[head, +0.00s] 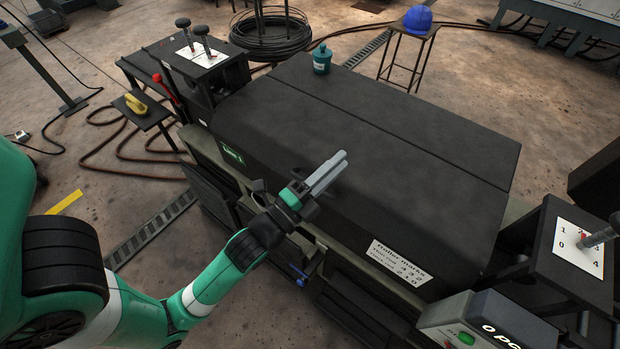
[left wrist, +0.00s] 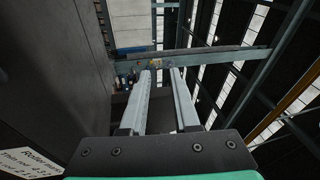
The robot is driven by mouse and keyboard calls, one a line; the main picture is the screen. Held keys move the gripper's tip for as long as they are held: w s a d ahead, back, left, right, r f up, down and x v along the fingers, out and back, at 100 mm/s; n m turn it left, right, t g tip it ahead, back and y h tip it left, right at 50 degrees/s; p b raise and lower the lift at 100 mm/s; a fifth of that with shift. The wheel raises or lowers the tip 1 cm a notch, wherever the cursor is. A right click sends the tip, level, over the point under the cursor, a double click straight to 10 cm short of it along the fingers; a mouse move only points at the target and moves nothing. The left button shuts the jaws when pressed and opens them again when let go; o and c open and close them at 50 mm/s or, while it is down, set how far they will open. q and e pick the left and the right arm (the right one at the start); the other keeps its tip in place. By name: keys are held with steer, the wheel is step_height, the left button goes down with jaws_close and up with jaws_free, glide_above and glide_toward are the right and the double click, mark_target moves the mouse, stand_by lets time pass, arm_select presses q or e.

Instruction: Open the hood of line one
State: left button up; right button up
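The hood (head: 370,130) is a large black cover over the machine, lying down and shut, with a seam along its top. A green label (head: 233,153), probably the line one sign, is on its left front face. My left gripper (head: 335,168) is in front of the hood's front face, near its middle, fingers pointing up and right. In the left wrist view its two fingers (left wrist: 160,72) stand apart with nothing between them. The hood's dark face (left wrist: 55,70) fills the left of that view; I cannot tell whether they touch. My right gripper is out of view.
A teal bottle (head: 322,58) stands at the hood's far edge. A roller marks sheet (head: 398,262) is on the front face. A blue handle (head: 297,275) sits below the gripper. Lever boxes (head: 205,55) and a number plate (head: 575,250) flank the machine.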

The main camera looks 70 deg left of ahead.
arm_select(q)
steer(key=s+a+f+n+g, duration=0.15)
steer(key=s+f+g, duration=0.45)
steer(key=s+f, duration=0.75)
steer(key=shift+y, duration=0.4)
steer(key=b+x, duration=0.2)
steer(key=x, duration=1.1)
steer(key=shift+w+f, duration=0.25)
steer(key=shift+w, duration=0.15)
jaws_close()
